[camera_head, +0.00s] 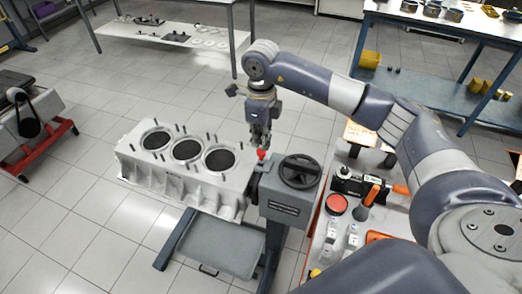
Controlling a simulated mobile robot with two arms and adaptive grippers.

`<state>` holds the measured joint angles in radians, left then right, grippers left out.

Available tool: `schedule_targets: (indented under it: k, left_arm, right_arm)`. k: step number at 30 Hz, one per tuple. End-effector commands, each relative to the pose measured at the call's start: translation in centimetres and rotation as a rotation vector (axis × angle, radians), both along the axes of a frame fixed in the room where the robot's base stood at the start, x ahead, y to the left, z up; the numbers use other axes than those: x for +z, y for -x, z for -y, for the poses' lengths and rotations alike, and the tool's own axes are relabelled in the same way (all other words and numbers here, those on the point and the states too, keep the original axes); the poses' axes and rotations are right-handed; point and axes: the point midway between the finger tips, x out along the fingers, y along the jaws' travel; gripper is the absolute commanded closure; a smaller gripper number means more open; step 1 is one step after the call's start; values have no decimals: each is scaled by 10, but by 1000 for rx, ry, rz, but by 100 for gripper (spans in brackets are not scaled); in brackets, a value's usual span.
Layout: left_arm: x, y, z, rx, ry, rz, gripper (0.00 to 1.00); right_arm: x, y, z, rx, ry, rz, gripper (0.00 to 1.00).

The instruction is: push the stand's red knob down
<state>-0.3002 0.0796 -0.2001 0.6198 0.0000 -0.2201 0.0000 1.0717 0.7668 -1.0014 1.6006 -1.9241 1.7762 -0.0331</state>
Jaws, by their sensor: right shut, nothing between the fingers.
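The engine stand has a grey gearbox head (288,205) with a black handwheel (299,171) on top. Its red knob (261,154) is small and sits at the upper left of the head, next to the engine block. My right gripper (260,143) points down just above the red knob, its fingers shut with nothing between them. The fingertips are very close to the knob; I cannot tell whether they touch it. The pale engine block (180,165) with three bores is mounted on the stand, left of the head. My left gripper is not in view.
A tool cart (335,250) with an orange-handled tool, a red round tin (336,204) and small bottles stands right of the stand, under my right arm. A blue-framed workbench (440,95) is at the back right. A red-legged stand (35,150) is at left. Open floor lies between.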

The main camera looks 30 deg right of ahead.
Motion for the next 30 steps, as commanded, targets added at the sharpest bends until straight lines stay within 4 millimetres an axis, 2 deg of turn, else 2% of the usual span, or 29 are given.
schedule_targets:
  k: [17, 30]
  left_arm:
    - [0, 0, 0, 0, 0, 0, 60]
    - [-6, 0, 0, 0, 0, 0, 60]
  right_arm:
    - [0, 0, 0, 0, 0, 0, 100]
    - [-8, 0, 0, 0, 0, 0, 100]
